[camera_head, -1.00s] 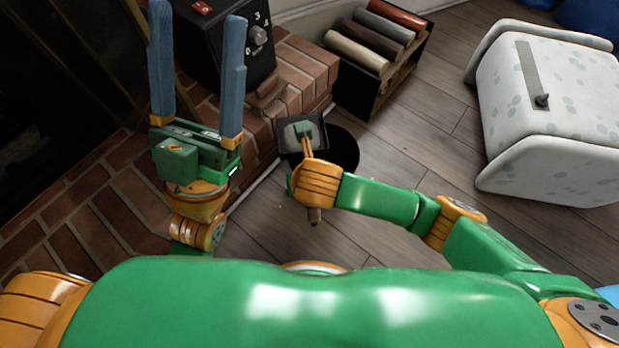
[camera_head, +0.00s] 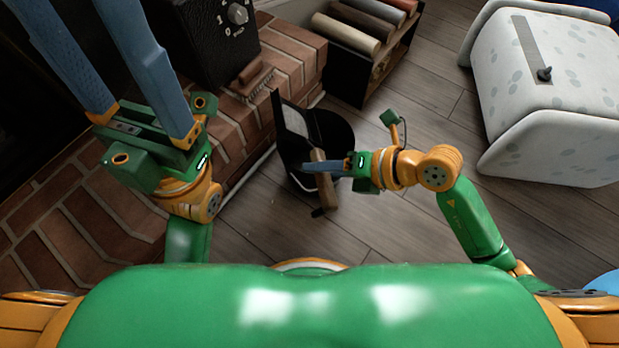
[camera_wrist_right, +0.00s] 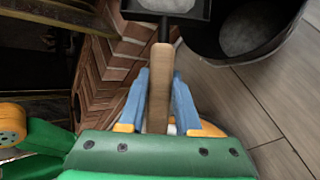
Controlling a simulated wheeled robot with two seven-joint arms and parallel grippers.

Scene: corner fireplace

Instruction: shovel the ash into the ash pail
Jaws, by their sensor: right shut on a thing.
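The shovel has a wooden handle (camera_head: 323,172) and a dark pan (camera_head: 281,112); the pan is tilted beside or over the ash pail. Pale grey ash (camera_head: 296,122) shows against the pan, and ash on the pan (camera_wrist_right: 165,4) also shows at the top of the right wrist view. My right gripper (camera_head: 318,168) is shut on the handle. The black ash pail (camera_head: 338,133) stands on the floor, partly hidden by the shovel; the right wrist view shows grey ash inside it (camera_wrist_right: 250,28). My left gripper (camera_head: 70,10) is open and empty, over the hearth side.
The brick hearth (camera_head: 285,75) runs along the left, with a brush (camera_head: 248,80) and a black box with a dial (camera_head: 205,40) on it. A log rack (camera_head: 350,60) stands behind the pail. Wood floor between is clear.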

